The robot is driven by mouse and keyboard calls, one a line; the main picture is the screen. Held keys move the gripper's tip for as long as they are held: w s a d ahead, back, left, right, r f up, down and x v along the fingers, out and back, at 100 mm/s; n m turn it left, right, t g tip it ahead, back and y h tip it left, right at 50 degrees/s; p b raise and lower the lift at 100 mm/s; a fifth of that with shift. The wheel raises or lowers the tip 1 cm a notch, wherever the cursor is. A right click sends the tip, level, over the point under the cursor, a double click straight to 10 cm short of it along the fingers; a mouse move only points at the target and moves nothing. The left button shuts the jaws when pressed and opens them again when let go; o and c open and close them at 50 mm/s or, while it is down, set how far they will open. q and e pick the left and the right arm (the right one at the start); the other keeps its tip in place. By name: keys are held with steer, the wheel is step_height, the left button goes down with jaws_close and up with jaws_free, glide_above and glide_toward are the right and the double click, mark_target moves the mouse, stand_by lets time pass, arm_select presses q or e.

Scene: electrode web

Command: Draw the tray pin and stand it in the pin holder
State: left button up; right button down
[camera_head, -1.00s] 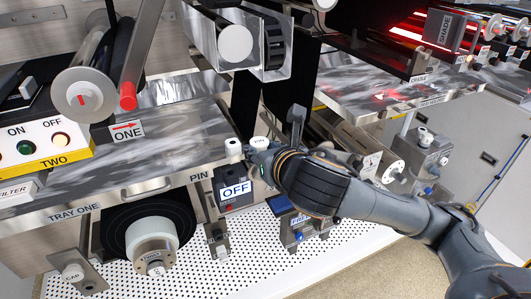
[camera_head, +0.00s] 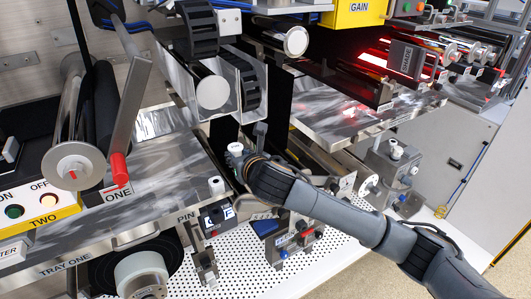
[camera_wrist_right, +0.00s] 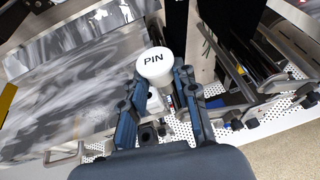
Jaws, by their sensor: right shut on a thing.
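My right gripper (camera_head: 248,163) is shut on the tray pin, whose round white cap (camera_head: 235,149) shows at its tip. In the right wrist view the cap (camera_wrist_right: 155,64) reads PIN and stands up between the fingers (camera_wrist_right: 160,98); the shaft is mostly hidden. The pin is held beyond the right edge of tray one (camera_head: 150,190). A separate white knob (camera_head: 216,186) stands at the tray's front right corner, by the PIN label (camera_head: 185,217). I cannot tell which part is the pin holder. My left gripper is not in view.
A red-tipped lever (camera_head: 119,168) and a roller (camera_head: 73,165) stand over the tray at left. A metal channel with rollers (camera_head: 212,92) hangs behind the gripper. A grey block with a white knob (camera_head: 395,158) stands at right. A perforated white deck (camera_head: 240,262) lies below.

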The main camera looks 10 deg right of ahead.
arm_select(q)
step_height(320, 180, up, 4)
steer(key=p, duration=0.3)
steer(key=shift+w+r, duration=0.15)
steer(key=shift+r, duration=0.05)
arm_select(e)
steer(key=w+a+n+y, duration=0.1)
steer(key=w+a, duration=0.3)
steer(key=a, duration=0.2)
steer(key=shift+a+y, duration=0.15)
steer(key=shift+y, duration=0.15)
steer(key=shift+s+f+b, duration=0.2)
steer(key=shift+f+b, duration=1.45)
steer(key=shift+f, duration=1.35)
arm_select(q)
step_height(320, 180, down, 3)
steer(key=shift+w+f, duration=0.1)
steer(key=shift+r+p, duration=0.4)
